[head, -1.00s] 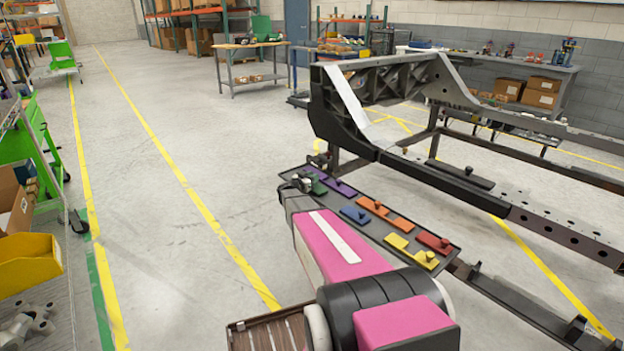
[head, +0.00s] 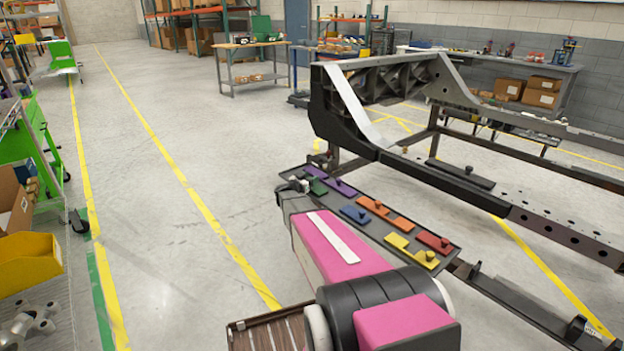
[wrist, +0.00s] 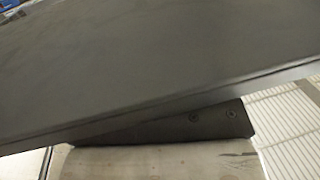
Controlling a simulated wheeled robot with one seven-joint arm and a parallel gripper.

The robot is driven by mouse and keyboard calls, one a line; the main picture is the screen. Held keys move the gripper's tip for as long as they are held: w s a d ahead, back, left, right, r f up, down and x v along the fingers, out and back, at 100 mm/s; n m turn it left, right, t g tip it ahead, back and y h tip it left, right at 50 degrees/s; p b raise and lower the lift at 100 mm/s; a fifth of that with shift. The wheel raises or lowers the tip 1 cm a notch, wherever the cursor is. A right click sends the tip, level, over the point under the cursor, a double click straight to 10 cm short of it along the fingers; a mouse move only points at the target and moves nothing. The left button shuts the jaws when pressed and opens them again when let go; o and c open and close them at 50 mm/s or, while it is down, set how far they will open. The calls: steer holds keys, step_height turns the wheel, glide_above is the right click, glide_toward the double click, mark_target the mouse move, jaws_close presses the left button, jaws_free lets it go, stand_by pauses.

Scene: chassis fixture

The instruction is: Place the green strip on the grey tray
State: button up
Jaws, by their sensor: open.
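The green strip (head: 318,187) is small and dark green in the head view. It looks to lie on the grey tray (head: 370,235), near its far left end, beside a purple strip. My gripper (head: 299,185) is at that end, just left of the green strip, open and with nothing seen in it. The arm hides part of the tray's near left edge. In the wrist view a plain dark grey surface (wrist: 150,65), likely the tray, fills the upper part at close range. The fingertips and the green strip do not show there.
Purple (head: 342,188), blue (head: 355,215), orange (head: 385,215), yellow (head: 412,250) and red (head: 434,242) pieces lie on the tray. A large dark chassis frame (head: 440,180) stands right behind it.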

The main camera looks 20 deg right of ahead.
steer(key=s+a+r+n+t+y, duration=0.1)
steer(key=s+a+n+t+y, duration=0.15)
steer(key=a+y, duration=0.4)
steer(key=s+a+r+n+t+y, duration=0.2)
steer(key=a+n+t+y, duration=0.15)
steer(key=a, duration=0.65)
steer(key=s+a+f+n+g+y, duration=0.3)
steer(key=s+a+n+y, duration=0.3)
steer(key=s+a+y, duration=0.15)
steer(key=s+d+f+g+h, duration=0.1)
steer(key=s+g, duration=0.5)
steer(key=s, duration=0.6)
steer(key=s+d+f+g+h, duration=0.1)
steer(key=s+g, duration=0.5)
steer(key=s, duration=0.6)
steer(key=shift+d+f, duration=0.5)
steer(key=shift+f, duration=0.3)
